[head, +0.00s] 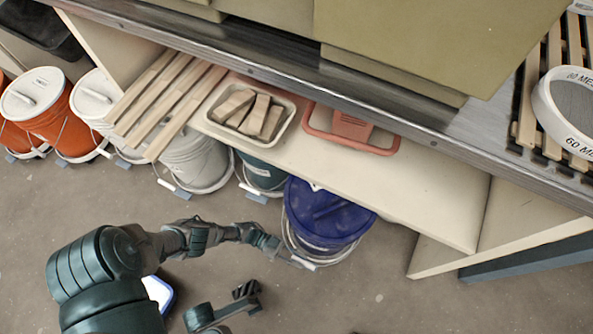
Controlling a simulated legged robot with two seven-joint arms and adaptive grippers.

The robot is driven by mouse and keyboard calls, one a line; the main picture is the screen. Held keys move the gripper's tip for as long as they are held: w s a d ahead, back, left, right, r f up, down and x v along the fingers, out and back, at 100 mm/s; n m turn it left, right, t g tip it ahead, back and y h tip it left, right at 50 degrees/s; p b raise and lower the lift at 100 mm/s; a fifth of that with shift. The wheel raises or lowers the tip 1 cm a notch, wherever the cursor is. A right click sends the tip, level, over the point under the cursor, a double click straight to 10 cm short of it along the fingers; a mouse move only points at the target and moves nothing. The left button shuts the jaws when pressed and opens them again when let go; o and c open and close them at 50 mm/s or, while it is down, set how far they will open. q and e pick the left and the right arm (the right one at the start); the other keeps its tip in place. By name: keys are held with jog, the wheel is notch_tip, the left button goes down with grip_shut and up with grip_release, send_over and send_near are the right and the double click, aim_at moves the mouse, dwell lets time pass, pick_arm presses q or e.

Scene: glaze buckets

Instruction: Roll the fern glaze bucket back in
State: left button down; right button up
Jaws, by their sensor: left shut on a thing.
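A blue-lidded bucket (322,208) stands on the floor under the front edge of the shelf, at the right end of the bucket row. No label on it is readable, so I cannot tell which glaze it holds. My left gripper (292,260) is shut on its wire handle by the white grip (303,263), at the bucket's front left. A dark green bucket (262,176) stands just left of it, partly hidden under the shelf. A dark part of mine (246,290) shows at the bottom; it may be my right gripper, its jaws unclear.
Grey, white and orange buckets (68,128) continue the row to the left. The low shelf (425,190) overhangs the row and holds a tray (287,136), wooden slats and a red item. A shelf panel (500,245) stands at right.

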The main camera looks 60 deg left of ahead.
pick_arm(q)
jog(key=shift+w+a+f, duration=0.1)
jog(key=shift+w+a, duration=0.1)
jog(key=shift+a, duration=0.15)
jog(key=c, duration=1.3)
grip_release()
jog(key=shift+o, duration=1.1)
jog(key=shift+s+a, duration=0.15)
jog(key=v, duration=0.7)
jog(key=shift+f, duration=0.1)
